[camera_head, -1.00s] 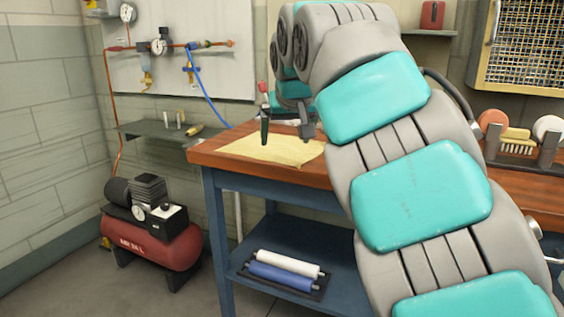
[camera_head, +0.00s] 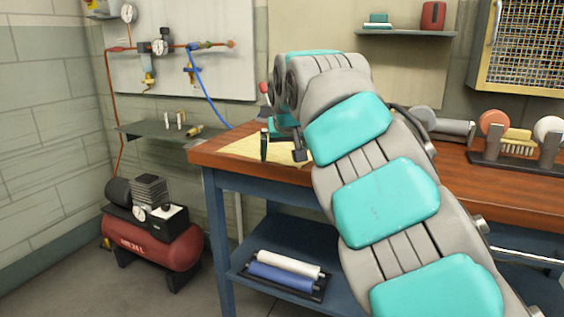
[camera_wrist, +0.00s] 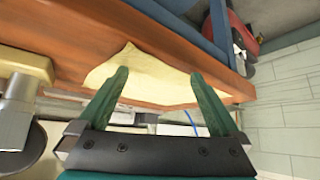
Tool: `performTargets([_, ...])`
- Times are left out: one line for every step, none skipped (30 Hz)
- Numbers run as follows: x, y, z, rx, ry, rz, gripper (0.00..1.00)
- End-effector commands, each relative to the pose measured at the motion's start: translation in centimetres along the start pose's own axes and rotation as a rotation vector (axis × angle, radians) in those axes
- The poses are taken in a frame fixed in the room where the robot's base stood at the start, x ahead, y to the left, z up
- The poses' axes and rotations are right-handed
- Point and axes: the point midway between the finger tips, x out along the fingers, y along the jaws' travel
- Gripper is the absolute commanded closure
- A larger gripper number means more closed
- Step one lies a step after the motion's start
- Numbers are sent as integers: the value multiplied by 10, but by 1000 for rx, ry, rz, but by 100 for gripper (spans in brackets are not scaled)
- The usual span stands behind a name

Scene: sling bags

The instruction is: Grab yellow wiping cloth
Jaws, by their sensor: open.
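The yellow wiping cloth (camera_head: 239,148) lies spread on the left end of the wooden workbench top. My gripper (camera_head: 282,155) is open and empty, with its dark fingers in front of or over the cloth. In the wrist view the pale yellow cloth (camera_wrist: 145,74) shows between and beyond the two green fingers of my gripper (camera_wrist: 159,74). I cannot tell whether the fingertips touch it. My arm hides the cloth's right part in the head view.
The workbench (camera_head: 500,187) has a brush rack (camera_head: 517,155) on its right. A shelf below holds white and blue rolls (camera_head: 285,271). A red air compressor (camera_head: 150,245) stands on the floor at left. A wall shelf (camera_head: 160,130) is behind the bench's left end.

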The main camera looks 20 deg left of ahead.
Motion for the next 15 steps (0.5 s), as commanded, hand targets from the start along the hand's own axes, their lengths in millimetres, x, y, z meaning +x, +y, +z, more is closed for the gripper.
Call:
performTargets([0, 0, 0, 0, 0, 0, 0])
performTargets([1, 0, 0, 0, 0, 0, 0])
performTargets([2, 0, 0, 0, -1, 0, 0])
performTargets([2, 0, 0, 0, -1, 0, 0])
performTargets([3, 0, 0, 0, -1, 0, 0])
performTargets([4, 0, 0, 0, -1, 0, 0])
performTargets([4, 0, 0, 0, -1, 0, 2])
performTargets([4, 0, 0, 0, -1, 0, 3])
performTargets([4, 0, 1, 0, -2, 0, 6])
performTargets([4, 0, 1, 0, -2, 0, 7])
performTargets([4, 0, 1, 0, -3, 0, 9])
performTargets([4, 0, 1, 0, -3, 0, 11])
performTargets([5, 0, 1, 0, -3, -1, 13])
performTargets([5, 0, 1, 0, -4, -1, 15])
performTargets([5, 0, 1, 1, -4, -1, 17])
